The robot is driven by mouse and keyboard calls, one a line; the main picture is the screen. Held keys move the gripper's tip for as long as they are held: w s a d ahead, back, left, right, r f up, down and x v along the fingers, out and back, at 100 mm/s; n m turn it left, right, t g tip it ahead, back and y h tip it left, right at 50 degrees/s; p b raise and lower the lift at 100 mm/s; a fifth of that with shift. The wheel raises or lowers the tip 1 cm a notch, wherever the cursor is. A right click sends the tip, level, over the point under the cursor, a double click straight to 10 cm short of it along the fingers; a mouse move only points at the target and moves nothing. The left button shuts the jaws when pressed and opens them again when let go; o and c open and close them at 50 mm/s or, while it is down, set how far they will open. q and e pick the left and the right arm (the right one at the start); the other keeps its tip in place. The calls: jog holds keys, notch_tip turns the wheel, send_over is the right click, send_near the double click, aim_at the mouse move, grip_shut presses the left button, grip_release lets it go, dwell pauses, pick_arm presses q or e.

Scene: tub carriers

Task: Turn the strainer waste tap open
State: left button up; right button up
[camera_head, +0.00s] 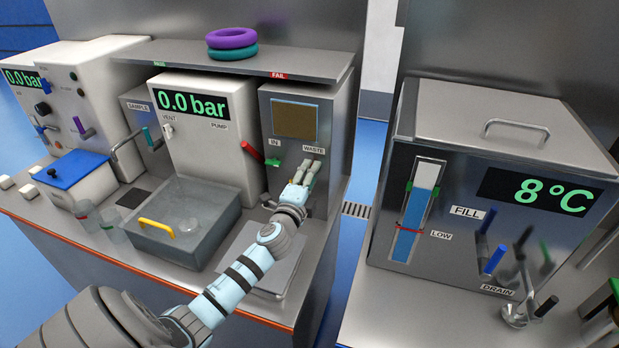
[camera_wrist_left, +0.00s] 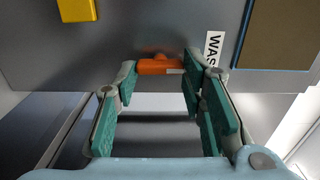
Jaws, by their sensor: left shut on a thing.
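The strainer is a grey cabinet (camera_head: 339,122) with a brown window (camera_head: 295,120) and tap labels IN and WASTE on its front. My left gripper (camera_head: 308,171) reaches to that front just below the WASTE label (camera_head: 313,149). In the left wrist view the waste tap's orange handle (camera_wrist_left: 160,66) lies crosswise between the fingertips of my left gripper (camera_wrist_left: 160,76), which is shut on it. In the head view the fingers hide the handle. My right gripper is in neither view.
A red lever (camera_head: 251,150) and a green handle (camera_head: 272,162) sit left of the waste tap. A grey basin (camera_head: 185,250) with a yellow handle stands left of my arm. A flat grey plate (camera_head: 285,262) lies under it. A tank (camera_head: 505,130) stands right, across a gap.

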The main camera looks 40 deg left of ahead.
pick_arm(q)
jog(key=o, duration=1.1)
jog(key=shift+o, duration=0.2)
jog(key=shift+s, duration=0.1)
jog(key=v, duration=1.2)
